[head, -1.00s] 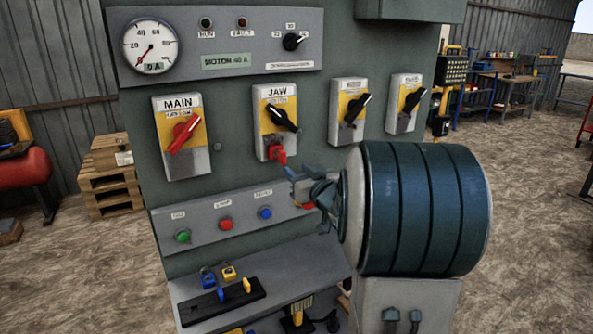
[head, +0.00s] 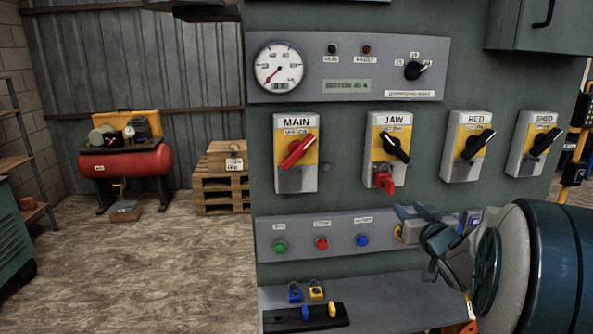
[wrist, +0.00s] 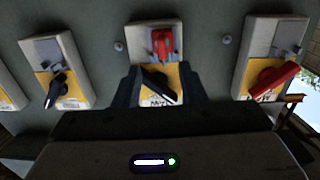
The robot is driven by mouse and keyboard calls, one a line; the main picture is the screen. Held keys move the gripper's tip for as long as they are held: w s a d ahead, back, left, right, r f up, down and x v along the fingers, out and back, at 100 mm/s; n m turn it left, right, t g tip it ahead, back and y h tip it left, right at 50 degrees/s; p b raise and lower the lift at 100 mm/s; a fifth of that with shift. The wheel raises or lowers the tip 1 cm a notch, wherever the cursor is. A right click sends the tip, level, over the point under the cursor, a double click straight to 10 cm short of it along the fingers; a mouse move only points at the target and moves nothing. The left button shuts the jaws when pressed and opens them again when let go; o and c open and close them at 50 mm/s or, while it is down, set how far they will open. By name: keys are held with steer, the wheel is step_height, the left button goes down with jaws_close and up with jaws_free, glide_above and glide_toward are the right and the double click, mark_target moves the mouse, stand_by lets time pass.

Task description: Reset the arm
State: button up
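My gripper (head: 412,217) is in front of the grey control cabinet, below and right of the JAW switch, apart from it. In the wrist view its two dark fingers (wrist: 160,92) stand apart with nothing between them; the JAW switch shows beyond. The JAW switch (head: 394,146) has a black handle, and a red padlock (head: 384,181) hangs on its lower part; the padlock also shows in the wrist view (wrist: 162,45). My arm covers the lower right of the cabinet.
The MAIN switch (head: 297,152) has a red handle. Green, red and blue buttons sit on a sloped strip (head: 300,229). Below, a ledge holds a blue padlock (head: 294,293) and a yellow padlock (head: 316,291). Pallets (head: 219,185) and a red compressor (head: 130,170) stand left; open floor lies between.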

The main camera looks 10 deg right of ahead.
steer(key=s+a+f+g, duration=0.4)
steer(key=s+a+g, duration=0.1)
steer(key=s, duration=0.4)
steer(key=s+a+f+g, duration=0.4)
steer(key=s+a, duration=0.3)
steer(key=s, duration=0.2)
steer(key=s+a+f+g, duration=0.3)
steer(key=s+a+g, duration=0.2)
steer(key=s, duration=0.4)
steer(key=shift+a+f+g+p, duration=0.35)
steer(key=shift+a+f+g, duration=0.05)
steer(key=shift+a, duration=0.25)
